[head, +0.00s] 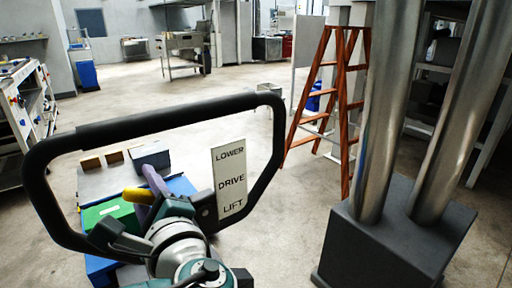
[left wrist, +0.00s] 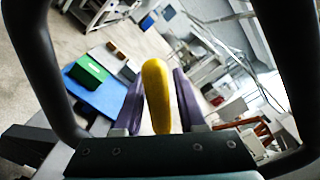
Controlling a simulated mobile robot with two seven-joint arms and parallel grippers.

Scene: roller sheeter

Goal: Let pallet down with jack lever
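The jack's black loop handle (head: 180,110) fills the left of the head view, with a white plate (head: 230,180) reading LOWER, DRIVE, LIFT. The yellow lever (head: 137,196) is beside the handle's inner side and stands between my left fingers in the left wrist view (left wrist: 157,95). My left gripper (head: 156,182) has purple fingers, one on each side of the lever, with gaps showing; it appears open around it. Beyond is the blue pallet (head: 183,186), carrying a green box (head: 108,218); it also shows in the left wrist view (left wrist: 112,98). My right gripper is not in view.
Two thick steel cylinders stand on a dark block (head: 400,245) at the right. An orange stepladder (head: 325,100) stands behind it. A shelf unit (head: 25,110) is at the left edge. The floor beyond the pallet is mostly clear.

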